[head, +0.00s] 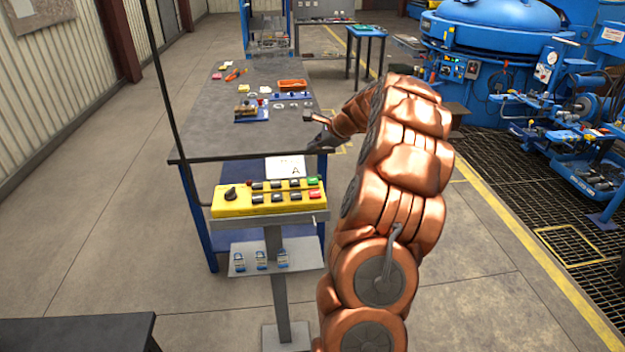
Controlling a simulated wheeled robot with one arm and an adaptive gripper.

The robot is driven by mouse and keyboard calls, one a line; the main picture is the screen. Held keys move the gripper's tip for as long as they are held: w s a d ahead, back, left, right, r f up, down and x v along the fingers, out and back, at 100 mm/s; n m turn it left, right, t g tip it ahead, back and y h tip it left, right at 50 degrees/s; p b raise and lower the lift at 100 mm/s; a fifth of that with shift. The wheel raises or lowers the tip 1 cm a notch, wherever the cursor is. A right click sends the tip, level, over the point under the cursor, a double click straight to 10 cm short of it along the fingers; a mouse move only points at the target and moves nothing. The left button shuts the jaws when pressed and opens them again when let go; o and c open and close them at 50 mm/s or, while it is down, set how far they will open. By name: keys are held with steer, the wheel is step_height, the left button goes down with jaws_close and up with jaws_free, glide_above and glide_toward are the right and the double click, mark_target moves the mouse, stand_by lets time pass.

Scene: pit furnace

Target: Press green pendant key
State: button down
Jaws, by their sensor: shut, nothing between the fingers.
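The yellow pendant box (228,208) lies on a grey stand in front of the workbench. It has a black knob (231,193) at its left and two rows of dark keys. The green key (313,181) is at the right end of the upper row, with a red key (315,193) just below it. My gripper (319,139) is small and dark at the end of my copper-coloured arm. It is shut and empty, apart from the pendant, above the green key in the picture, near the bench's front right corner.
The grey workbench (210,138) behind carries an orange tray (292,85) and small parts. A white card (286,167) stands behind the pendant. A blue furnace (490,45) is at the right.

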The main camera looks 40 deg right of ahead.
steer(key=shift+f, duration=0.1)
steer(key=b, duration=0.6)
glide_above(314, 180)
step_height(314, 180, down, 7)
steer(key=shift+a+r, duration=0.1)
steer(key=shift+r, duration=0.1)
steer(key=shift+f, duration=1)
steer(key=shift+f, duration=0.15)
stand_by(0.4)
steer(key=shift+f, duration=0.3)
steer(key=shift+f, duration=0.45)
stand_by(0.8)
steer(key=shift+r, duration=0.15)
steer(key=shift+r+p, duration=0.65)
steer(key=shift+r, duration=0.1)
steer(key=shift+r, duration=0.1)
